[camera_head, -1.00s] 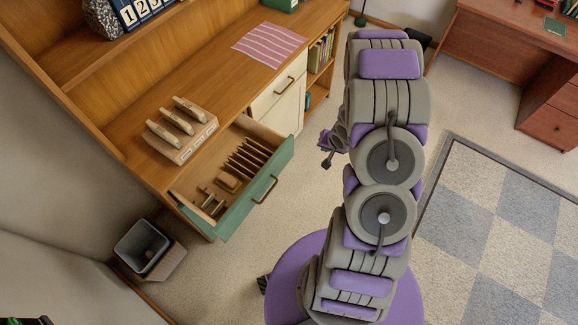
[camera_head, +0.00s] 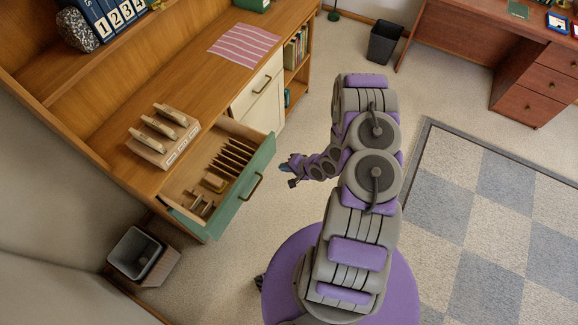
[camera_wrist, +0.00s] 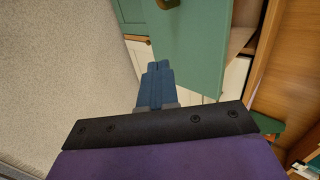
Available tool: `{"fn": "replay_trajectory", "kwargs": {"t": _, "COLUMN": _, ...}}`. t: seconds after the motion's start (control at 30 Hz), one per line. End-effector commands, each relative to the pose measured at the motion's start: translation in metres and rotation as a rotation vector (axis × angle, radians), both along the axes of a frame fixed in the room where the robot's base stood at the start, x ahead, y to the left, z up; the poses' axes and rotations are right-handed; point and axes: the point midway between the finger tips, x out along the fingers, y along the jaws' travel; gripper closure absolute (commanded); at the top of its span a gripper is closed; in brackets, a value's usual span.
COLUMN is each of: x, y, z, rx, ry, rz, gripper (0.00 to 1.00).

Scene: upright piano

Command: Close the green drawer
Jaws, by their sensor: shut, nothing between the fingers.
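The green drawer (camera_head: 236,193) is pulled out from the wooden desk, in the left half of the head view. Its open top shows wooden dividers and small items inside. A brass handle (camera_head: 251,187) is on its front. My gripper (camera_head: 288,172) is to the right of the drawer front, apart from it. In the wrist view my gripper's blue fingers (camera_wrist: 157,75) are together with nothing between them. The green drawer front (camera_wrist: 205,45) fills the upper middle there, just beyond the fingertips.
The desk (camera_head: 185,95) holds a wooden block stand (camera_head: 163,137) and a striped pink cloth (camera_head: 243,45). A cream drawer (camera_head: 257,84) is beside the green one. A grey bin (camera_head: 137,252) stands at lower left. Carpet is free in front of the drawer.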

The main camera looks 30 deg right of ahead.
Motion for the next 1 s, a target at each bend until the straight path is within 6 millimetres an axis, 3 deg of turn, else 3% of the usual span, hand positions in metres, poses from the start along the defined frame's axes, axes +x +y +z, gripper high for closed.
{"fn": "replay_trajectory", "kwargs": {"t": 0.27, "x": 0.033, "y": 0.023, "z": -0.038, "rx": 0.000, "ry": -0.002, "rz": 0.002, "gripper": 1.00}}
{"fn": "replay_trajectory", "kwargs": {"t": 0.53, "x": 0.060, "y": 0.040, "z": -0.036, "rx": -0.002, "ry": -0.002, "rz": 0.001, "gripper": 1.00}}
{"fn": "replay_trajectory", "kwargs": {"t": 1.0, "x": 0.065, "y": 0.043, "z": -0.036, "rx": 0.000, "ry": 0.000, "rz": -0.001, "gripper": 1.00}}
